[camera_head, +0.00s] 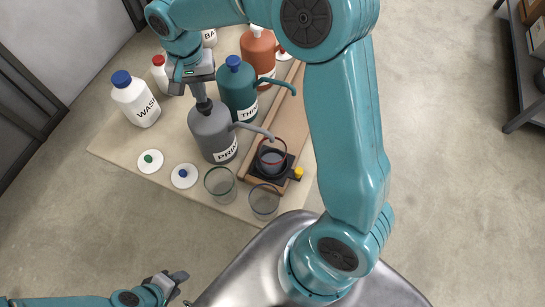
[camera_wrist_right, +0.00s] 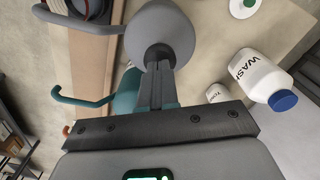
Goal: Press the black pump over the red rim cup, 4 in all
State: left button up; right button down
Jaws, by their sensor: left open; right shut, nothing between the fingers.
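The dark grey bottle (camera_head: 212,132) labelled PRIM, the darkest pump bottle, stands on the board. Its grey spout (camera_head: 255,129) reaches right, over the red rim cup (camera_head: 283,146). That cup stands on a small black stand (camera_head: 285,172) and looks to have some content. My right gripper (camera_head: 203,101) is shut and empty, fingers pointing down at the pump's top. In the right wrist view the fingertips (camera_wrist_right: 160,66) meet the grey pump bottle (camera_wrist_right: 160,28); whether the pump is pressed down I cannot tell. My left gripper (camera_head: 178,282) is open and empty, low in the head view, away from the board.
A teal pump bottle (camera_head: 237,90) and an orange one (camera_head: 258,50) stand behind. A white WASH bottle (camera_head: 137,103) is at left. Green rim (camera_head: 221,186) and blue rim (camera_head: 264,202) cups stand in front. Lids (camera_head: 150,161) lie front left.

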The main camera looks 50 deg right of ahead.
jog(key=shift+f+b, duration=1.05)
jog(key=shift+f, duration=0.4)
jog(key=shift+r, duration=0.1)
jog(key=shift+r+p, duration=1.35)
jog(key=shift+r, duration=0.25)
jog(key=shift+f, duration=0.15)
jog(key=shift+f+b, duration=1.35)
jog(key=shift+f, duration=0.2)
jog(key=shift+r+p, duration=1.3)
jog(key=shift+r, duration=0.4)
